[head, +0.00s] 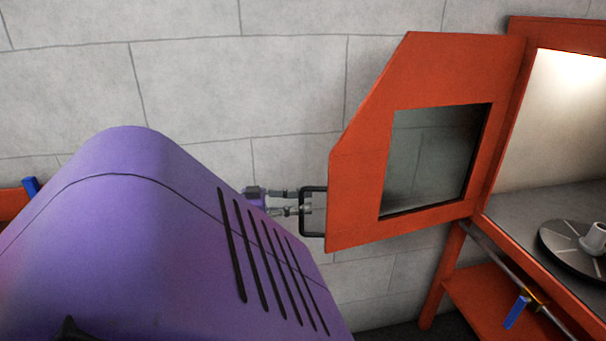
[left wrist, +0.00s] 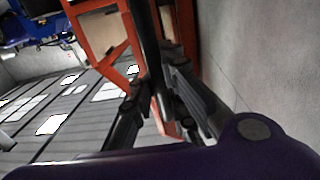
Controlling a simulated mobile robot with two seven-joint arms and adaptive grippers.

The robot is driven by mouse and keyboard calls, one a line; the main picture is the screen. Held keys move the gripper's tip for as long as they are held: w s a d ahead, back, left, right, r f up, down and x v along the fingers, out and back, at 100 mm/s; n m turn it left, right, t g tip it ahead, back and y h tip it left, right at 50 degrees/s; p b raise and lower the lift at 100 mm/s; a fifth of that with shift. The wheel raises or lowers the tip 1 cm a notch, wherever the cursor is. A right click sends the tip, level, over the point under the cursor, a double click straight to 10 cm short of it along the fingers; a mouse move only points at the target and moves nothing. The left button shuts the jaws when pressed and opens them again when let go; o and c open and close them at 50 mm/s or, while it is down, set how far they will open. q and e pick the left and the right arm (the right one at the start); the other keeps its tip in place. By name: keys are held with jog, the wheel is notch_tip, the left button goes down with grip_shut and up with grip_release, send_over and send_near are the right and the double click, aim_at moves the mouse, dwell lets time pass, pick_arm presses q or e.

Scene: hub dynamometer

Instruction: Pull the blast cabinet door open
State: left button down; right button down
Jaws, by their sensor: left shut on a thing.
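The orange blast cabinet door (head: 358,180) stands swung wide open on the left of the cabinet (head: 515,110), with a dark window (head: 437,155) in it. A black bar handle (head: 302,212) sits at the door's free edge. My left gripper (head: 305,203) is shut on this handle, reaching in from the left. In the left wrist view the black handle (left wrist: 146,50) runs between the fingers of my left gripper (left wrist: 160,95). The cabinet's lit inside shows at the right. My right gripper is not in view.
A grey disc with a hub (head: 580,245) lies inside the cabinet at the right. A blue-handled lever (head: 517,311) is on a pipe below the cabinet. A grey block wall (head: 200,85) stands behind the door. My purple arm covers the lower left.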

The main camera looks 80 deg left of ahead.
pick_arm(q)
jog(key=shift+s+f, duration=0.2)
jog(key=shift+f, duration=0.05)
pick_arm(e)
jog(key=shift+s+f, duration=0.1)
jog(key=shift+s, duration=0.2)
pick_arm(q)
jog(key=c, duration=1.8)
grip_release()
jog(key=shift+a, duration=0.1)
jog(key=shift+o, duration=0.2)
jog(key=shift+r, duration=0.1)
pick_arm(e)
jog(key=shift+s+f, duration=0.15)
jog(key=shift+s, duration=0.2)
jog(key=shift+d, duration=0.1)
pick_arm(q)
jog(key=s+a, duration=0.1)
jog(key=s, duration=1.1)
jog(key=shift+a, duration=0.3)
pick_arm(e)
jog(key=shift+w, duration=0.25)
